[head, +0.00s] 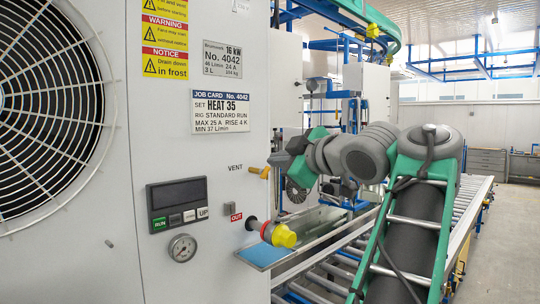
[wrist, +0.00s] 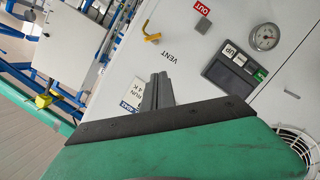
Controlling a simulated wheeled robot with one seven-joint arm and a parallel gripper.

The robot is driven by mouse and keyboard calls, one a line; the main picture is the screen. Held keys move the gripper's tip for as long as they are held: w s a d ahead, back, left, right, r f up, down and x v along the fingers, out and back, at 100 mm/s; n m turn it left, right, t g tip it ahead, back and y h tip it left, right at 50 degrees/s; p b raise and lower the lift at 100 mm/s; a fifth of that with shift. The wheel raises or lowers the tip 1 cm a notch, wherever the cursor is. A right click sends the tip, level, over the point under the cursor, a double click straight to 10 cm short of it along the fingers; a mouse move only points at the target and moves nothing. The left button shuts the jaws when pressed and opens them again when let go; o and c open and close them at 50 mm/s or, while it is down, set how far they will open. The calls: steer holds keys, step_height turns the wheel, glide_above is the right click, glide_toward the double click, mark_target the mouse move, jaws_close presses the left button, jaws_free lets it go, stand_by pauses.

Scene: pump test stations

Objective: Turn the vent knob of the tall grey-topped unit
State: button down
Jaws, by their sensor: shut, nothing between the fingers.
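The vent knob (head: 257,171) is a small brass-yellow lever on the right side of the pale grey unit (head: 215,130), just right of the printed word VENT. It also shows in the wrist view (wrist: 152,38), above the fingertips in the picture. The unit's top is out of view. My gripper (head: 278,159) is close to the knob in the head view, just right of and above it. In the wrist view my gripper (wrist: 160,76) has its fingers shut together and empty, with a visible gap between their tips and the knob.
A control panel (head: 178,204), a gauge (head: 182,248) and a large fan grille (head: 50,110) are on the unit's face. A yellow-capped outlet (head: 278,234) sticks out below the knob. A roller conveyor (head: 340,268) runs behind at right.

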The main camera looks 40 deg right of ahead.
mark_target(265, 172)
steer(key=w+d+f+p, duration=0.2)
steer(key=w+d+f, duration=0.1)
steer(key=w, duration=0.5)
steer(key=shift+w+d+n, duration=0.15)
steer(key=shift+d+n, duration=0.15)
steer(key=shift+d, duration=0.6)
